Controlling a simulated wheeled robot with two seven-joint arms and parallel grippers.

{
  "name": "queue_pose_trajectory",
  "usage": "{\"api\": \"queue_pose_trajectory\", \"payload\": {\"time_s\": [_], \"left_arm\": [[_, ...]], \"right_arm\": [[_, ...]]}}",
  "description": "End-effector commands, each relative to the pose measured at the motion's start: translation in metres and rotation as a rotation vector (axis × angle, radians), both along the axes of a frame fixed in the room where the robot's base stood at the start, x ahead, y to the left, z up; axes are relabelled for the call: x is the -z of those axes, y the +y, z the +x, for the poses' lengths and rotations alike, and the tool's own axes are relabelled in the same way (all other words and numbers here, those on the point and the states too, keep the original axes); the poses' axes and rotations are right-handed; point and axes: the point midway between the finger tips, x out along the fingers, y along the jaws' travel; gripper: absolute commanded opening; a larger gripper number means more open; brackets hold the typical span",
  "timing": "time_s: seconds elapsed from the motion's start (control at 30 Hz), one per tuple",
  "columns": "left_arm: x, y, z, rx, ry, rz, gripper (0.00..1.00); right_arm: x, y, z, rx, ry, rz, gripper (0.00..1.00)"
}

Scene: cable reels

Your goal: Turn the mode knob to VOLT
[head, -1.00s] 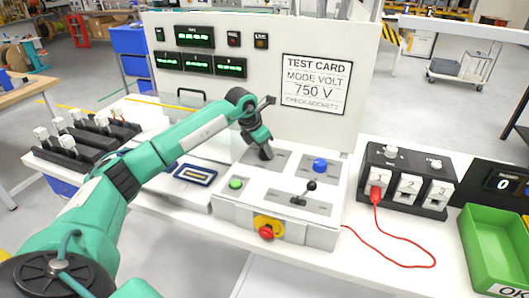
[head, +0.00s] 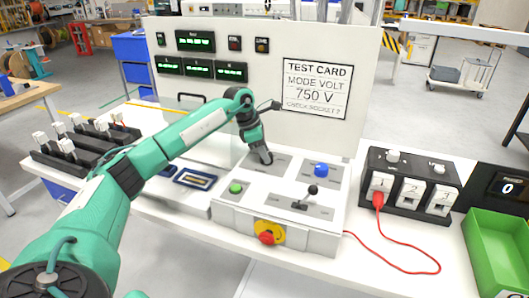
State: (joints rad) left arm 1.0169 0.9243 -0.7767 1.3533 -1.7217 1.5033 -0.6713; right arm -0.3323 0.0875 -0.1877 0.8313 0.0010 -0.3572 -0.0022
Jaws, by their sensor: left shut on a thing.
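My left gripper (head: 264,158) points down at the back left of the white control box (head: 222,208). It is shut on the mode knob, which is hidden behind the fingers. The knob's setting and its labels cannot be read from here. The test card (head: 317,88) on the upright panel reads MODE VOLT, 750 V, CHECK SOCKET 2. My right gripper is not in view.
The box also carries a blue knob (head: 320,170), a green button (head: 236,188), a black lever (head: 312,190) and a red stop button (head: 267,238). A socket block (head: 411,189) with a red plug (head: 378,200) in socket 1 and a green bin (head: 498,252) stand right.

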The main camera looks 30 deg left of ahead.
Motion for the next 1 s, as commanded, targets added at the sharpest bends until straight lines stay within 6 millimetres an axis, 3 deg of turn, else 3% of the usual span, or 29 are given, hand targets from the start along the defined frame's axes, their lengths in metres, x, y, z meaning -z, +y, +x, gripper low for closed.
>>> {"api": "queue_pose_trajectory", "payload": {"time_s": [0.3, 0.33, 0.43, 0.77, 1.0], "left_arm": [[-0.002, 0.0, 0.001, -0.001, -0.003, -0.001, 0.14], [-0.002, 0.0, 0.001, -0.001, -0.003, 0.0, 0.39], [-0.001, 0.0, 0.001, -0.001, -0.003, -0.001, 0.58], [-0.002, 0.001, 0.0, 0.0, -0.001, 0.0, 0.58], [-0.034, 0.012, -0.008, -0.002, -0.005, 0.001, 0.58]], "right_arm": [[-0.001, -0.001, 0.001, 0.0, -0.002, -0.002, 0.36], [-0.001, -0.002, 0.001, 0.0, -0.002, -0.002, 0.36], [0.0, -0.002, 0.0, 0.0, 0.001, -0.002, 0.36], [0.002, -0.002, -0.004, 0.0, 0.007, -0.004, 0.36], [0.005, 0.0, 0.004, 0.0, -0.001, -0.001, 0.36]]}}
